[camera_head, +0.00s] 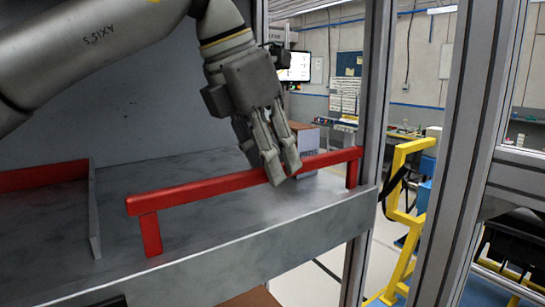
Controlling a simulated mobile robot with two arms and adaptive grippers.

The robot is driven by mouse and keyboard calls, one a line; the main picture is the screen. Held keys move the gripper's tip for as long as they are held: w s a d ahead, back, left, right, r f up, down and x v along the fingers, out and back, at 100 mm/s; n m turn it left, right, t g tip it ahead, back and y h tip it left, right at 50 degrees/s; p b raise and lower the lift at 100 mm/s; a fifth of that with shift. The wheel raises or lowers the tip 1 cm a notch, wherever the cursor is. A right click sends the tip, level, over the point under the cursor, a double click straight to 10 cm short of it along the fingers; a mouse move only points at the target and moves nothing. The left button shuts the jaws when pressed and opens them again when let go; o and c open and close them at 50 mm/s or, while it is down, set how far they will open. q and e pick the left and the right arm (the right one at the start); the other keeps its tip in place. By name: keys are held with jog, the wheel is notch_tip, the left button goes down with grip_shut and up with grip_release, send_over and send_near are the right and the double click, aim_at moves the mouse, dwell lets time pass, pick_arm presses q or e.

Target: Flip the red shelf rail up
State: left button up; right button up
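The red shelf rail (210,187) is a long bar with a short post at each end. It stands raised along the front edge of the grey metal shelf (240,226), its left post (151,234) and right post (352,173) reaching down to the edge. My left gripper (282,177) comes down from above, with its fingertips at the bar, right of its middle. The fingers cover a short part of the bar and lie close together. I cannot tell whether they grip it or only touch it. My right gripper is not in view.
A grey divider (94,212) and another red rail piece (42,176) are on the left. A small box (306,138) sits behind the bar. Metal frame posts (374,90) rise at the shelf's right end. A yellow frame (405,205) stands beyond.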

pick_arm(q)
jog(key=shift+o, duration=0.2)
jog(key=shift+f, duration=0.1)
jog(key=v, duration=0.7)
jog(key=shift+s+r, duration=0.1)
jog(key=shift+r, duration=0.2)
